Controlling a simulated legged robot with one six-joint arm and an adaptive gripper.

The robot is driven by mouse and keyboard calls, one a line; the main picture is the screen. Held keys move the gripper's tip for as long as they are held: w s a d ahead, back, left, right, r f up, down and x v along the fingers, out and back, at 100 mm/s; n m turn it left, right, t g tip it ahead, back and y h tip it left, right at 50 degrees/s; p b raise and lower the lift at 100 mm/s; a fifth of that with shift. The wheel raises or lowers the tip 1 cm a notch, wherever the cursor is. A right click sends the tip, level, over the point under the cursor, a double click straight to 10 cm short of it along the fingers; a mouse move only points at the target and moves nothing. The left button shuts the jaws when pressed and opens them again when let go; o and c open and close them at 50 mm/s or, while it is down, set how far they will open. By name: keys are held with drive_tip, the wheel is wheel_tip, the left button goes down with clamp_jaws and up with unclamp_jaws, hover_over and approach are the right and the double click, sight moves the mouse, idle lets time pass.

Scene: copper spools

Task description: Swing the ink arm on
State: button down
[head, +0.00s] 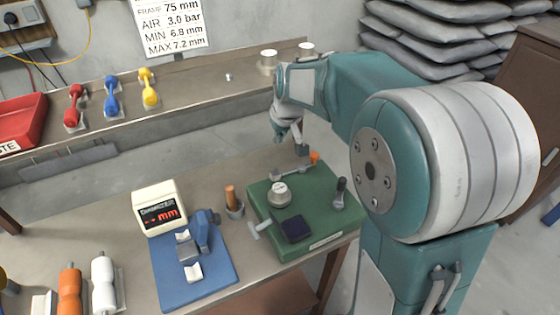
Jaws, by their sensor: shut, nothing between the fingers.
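A green base block (318,235) stands on the right part of the bench. A thin grey bar (292,171) lies along its back edge, with an orange piece (314,157) near its right end. This bar may be the ink arm; I cannot tell for sure. My gripper (301,148) is shut and empty, close by the bar and the orange piece. I cannot tell whether it touches them. The base also carries a round silver dial (279,195), a dark square pad (295,229), a black-handled lever (340,192) and a pale T-shaped handle (260,229).
Left of the base are a cup with a copper-coloured rod (232,200), a blue gauge stand (195,271) and a display box (160,208). Orange and white spools (103,285) stand front left. A back shelf holds coloured spools (111,96) and a red bin (22,122).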

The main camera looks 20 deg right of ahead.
sight(281, 174)
drive_tip(key=x, duration=0.9)
drive_tip(key=shift+d+f, duration=0.1)
drive_tip(key=shift+f, duration=0.45)
drive_tip(key=shift+s+d+f, duration=0.15)
drive_tip(key=shift+s+d, duration=0.05)
drive_tip(key=shift+s, duration=0.7)
drive_tip(key=shift+s+d+f, duration=0.15)
drive_tip(key=shift+s+d, duration=0.05)
drive_tip(key=shift+s, duration=0.75)
drive_tip(key=shift+a, duration=0.15)
